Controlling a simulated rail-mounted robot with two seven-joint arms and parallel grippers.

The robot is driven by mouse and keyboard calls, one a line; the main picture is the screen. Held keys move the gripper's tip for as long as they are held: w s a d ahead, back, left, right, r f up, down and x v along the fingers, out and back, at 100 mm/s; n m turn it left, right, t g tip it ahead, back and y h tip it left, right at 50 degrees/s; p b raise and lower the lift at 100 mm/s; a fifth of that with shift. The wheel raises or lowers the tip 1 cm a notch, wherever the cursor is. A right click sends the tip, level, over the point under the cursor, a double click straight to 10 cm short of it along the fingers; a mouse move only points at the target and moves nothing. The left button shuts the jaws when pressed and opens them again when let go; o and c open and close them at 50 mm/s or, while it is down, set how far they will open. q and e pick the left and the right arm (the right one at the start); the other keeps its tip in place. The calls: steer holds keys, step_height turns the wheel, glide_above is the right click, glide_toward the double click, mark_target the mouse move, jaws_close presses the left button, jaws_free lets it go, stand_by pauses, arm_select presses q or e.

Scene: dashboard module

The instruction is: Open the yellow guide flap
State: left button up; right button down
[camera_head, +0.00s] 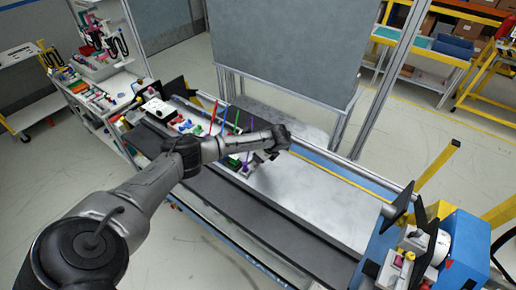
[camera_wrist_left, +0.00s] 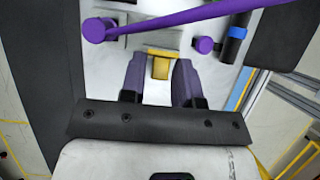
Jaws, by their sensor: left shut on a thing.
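The yellow guide flap (camera_wrist_left: 160,67) shows in the left wrist view between the two dark fingers of my left gripper (camera_wrist_left: 160,80). The gripper is shut on it. A flat yellow edge reaches across just beyond the fingertips. In the head view my left arm reaches over the board on the rail table, and my left gripper (camera_head: 264,156) points down at its right end. The flap is hidden or too small to tell there. How far the flap is turned I cannot tell. My right gripper is not in view.
A purple rod (camera_wrist_left: 190,18) crosses close above the fingers in the wrist view, with a purple knob (camera_wrist_left: 204,45) and a dark cylinder (camera_wrist_left: 233,45) at right. In the head view, red, blue and green rods (camera_head: 213,115) stand nearby. The metal table (camera_head: 310,205) is clear to the right.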

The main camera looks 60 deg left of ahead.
arm_select(q)
steer(key=shift+w+d+g+y+p, duration=0.25)
steer(key=shift+d+g+y+p, duration=0.25)
steer(key=shift+y, duration=0.5)
steer(key=shift+w+d+f+g+y, duration=0.1)
steer(key=shift+d+f+g+y, duration=0.15)
steer(key=shift+y, duration=0.45)
steer(key=o, duration=0.7)
steer(key=shift+d, duration=0.1)
